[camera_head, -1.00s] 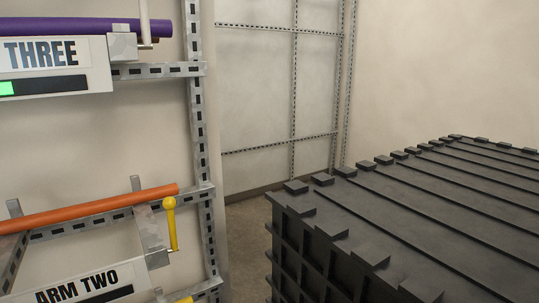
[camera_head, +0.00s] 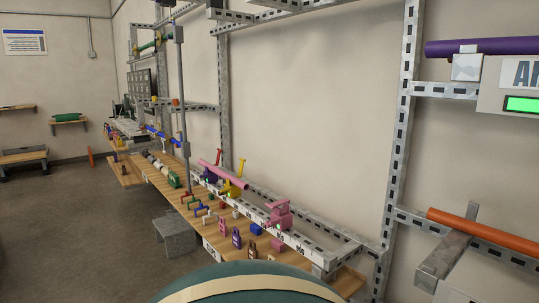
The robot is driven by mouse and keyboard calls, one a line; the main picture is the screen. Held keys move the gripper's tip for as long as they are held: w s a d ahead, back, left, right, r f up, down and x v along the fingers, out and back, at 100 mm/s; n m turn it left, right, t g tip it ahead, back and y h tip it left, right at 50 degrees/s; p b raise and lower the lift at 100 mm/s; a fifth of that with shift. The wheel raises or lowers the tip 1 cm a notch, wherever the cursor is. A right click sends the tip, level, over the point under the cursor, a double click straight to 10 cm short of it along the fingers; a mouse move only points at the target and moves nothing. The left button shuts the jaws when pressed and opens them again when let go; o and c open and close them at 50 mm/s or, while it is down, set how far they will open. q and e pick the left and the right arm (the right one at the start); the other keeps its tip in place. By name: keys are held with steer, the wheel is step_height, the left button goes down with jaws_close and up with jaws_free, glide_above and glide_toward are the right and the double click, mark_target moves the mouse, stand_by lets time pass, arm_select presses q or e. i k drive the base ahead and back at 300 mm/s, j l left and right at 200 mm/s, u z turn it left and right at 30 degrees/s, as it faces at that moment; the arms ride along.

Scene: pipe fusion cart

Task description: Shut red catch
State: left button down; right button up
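Neither of my grippers is in view. A wooden workbench (camera_head: 147,183) runs along the wall from the middle of the head view to the far left. I cannot tell if the red lever is the red catch, nor whether any catch is open or shut. Small red parts elsewhere on the bench are too small to make out.
Several coloured padlock-like tags (camera_head: 237,238) and a pink fitting (camera_head: 278,214) sit at the bench's near end. A grey block (camera_head: 176,238) stands on the floor beside it. Orange (camera_head: 480,228) and purple (camera_head: 485,46) pipes are on the rack at right. The floor (camera_head: 60,225) at left is open.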

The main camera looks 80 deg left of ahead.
mark_target(220, 150)
steer(key=u, duration=3)
steer(key=i+j+z, duration=0.1)
steer(key=i+j, duration=0.25)
